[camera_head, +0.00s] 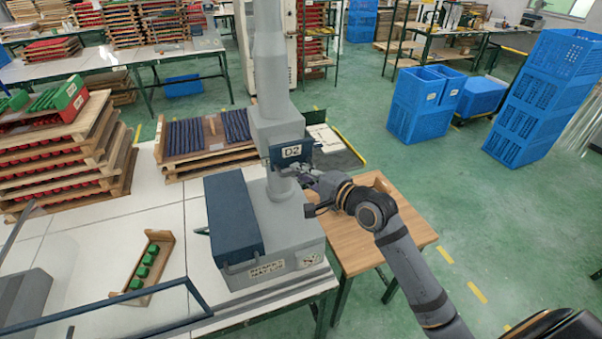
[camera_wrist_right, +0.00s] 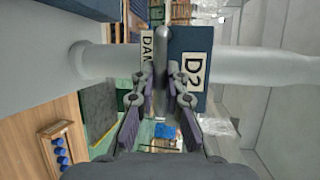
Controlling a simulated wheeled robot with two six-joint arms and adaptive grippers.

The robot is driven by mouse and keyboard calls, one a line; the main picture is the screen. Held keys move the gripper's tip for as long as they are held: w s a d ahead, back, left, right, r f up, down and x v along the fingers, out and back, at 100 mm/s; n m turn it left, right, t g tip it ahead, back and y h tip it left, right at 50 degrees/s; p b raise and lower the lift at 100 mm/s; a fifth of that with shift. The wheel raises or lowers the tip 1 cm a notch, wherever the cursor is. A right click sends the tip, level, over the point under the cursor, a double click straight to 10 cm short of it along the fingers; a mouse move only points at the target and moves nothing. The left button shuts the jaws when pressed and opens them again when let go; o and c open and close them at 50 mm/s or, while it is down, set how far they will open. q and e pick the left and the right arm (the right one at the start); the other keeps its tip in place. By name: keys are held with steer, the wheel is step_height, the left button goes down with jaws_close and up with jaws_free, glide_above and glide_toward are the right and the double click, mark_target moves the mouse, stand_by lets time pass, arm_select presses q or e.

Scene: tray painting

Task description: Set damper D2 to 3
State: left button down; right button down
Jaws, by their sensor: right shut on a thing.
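Damper D2 is marked by a dark blue plate with a white D2 label (camera_head: 291,152) on the grey vertical duct (camera_head: 270,60). In the right wrist view the D2 label (camera_wrist_right: 194,68) appears turned on its side. A grey lever (camera_wrist_right: 166,40) stands in front of the plate. My right gripper (camera_head: 308,178) is at the duct just below the plate. Its fingers (camera_wrist_right: 165,80) are shut on the lever, one on each side. The scale and its numbers cannot be read in either view. My left gripper is not in view.
The duct rises from a grey machine with a dark blue cover (camera_head: 232,220). A small wooden table (camera_head: 385,220) stands beside it. Stacked wooden trays (camera_head: 75,165) and a tray with green blocks (camera_head: 160,245) are on the white bench. Blue crates (camera_head: 410,125) stand farther right.

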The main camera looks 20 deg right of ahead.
steer(key=shift+w+p, duration=0.4)
steer(key=shift+w, duration=0.05)
steer(key=shift+w+f, duration=0.2)
steer(key=shift+w, duration=0.15)
steer(key=c, duration=1.4)
jaws_free()
steer(key=shift+o, duration=0.2)
steer(key=v, duration=0.7)
steer(key=shift+s+r, duration=0.1)
steer(key=shift+s, duration=0.05)
